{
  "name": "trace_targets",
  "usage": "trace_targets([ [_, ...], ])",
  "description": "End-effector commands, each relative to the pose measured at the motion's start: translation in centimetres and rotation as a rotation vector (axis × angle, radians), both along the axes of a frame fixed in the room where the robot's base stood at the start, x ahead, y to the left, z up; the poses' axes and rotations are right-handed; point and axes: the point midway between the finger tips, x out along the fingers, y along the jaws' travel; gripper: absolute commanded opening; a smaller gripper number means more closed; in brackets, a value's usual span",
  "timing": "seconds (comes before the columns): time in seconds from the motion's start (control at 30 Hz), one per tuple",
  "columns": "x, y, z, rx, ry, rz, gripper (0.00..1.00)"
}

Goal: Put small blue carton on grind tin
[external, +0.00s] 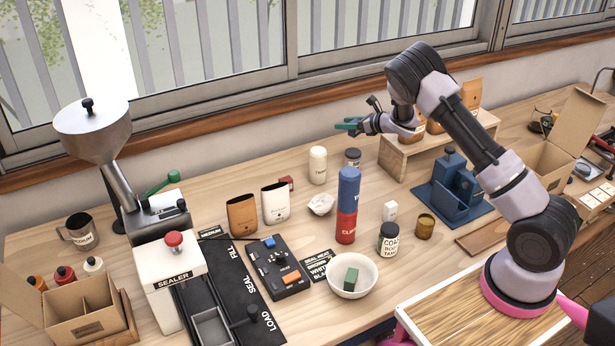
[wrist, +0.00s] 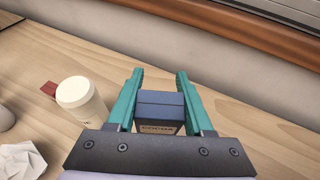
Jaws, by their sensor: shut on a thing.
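My gripper (external: 350,126) is raised over the back of the bench, near the window wall. In the wrist view its teal fingers (wrist: 160,95) are shut on the small blue carton (wrist: 160,106), which has a pale label with dark lettering. In the external view the carton is hard to make out at the fingers. No label that I can read says grind, so I cannot tell which tin is the grind tin. A white tin (external: 318,165) and a dark-lidded jar (external: 353,158) stand below the gripper. The white tin also shows in the wrist view (wrist: 80,100).
A tall blue-over-red cylinder stack (external: 347,205) stands mid-bench. A wooden riser (external: 410,160) stands right of the gripper.

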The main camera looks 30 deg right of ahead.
Motion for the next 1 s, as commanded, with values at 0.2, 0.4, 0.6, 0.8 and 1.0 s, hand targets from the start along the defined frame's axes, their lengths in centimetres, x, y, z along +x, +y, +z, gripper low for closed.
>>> trace_targets([
  [0.2, 0.0, 0.0, -3.1, 0.0, 0.0, 0.0, 0.0],
  [0.4, 0.0, 0.0, -5.0, 0.0, 0.001, 0.0, 0.0],
  [0.6, 0.0, 0.0, -7.1, 0.0, -0.001, 0.0, 0.0],
  [0.8, 0.0, 0.0, -7.0, 0.0, -0.001, 0.0, 0.0],
  [1.0, 0.0, 0.0, -7.3, 0.0, -0.001, 0.0, 0.78],
])
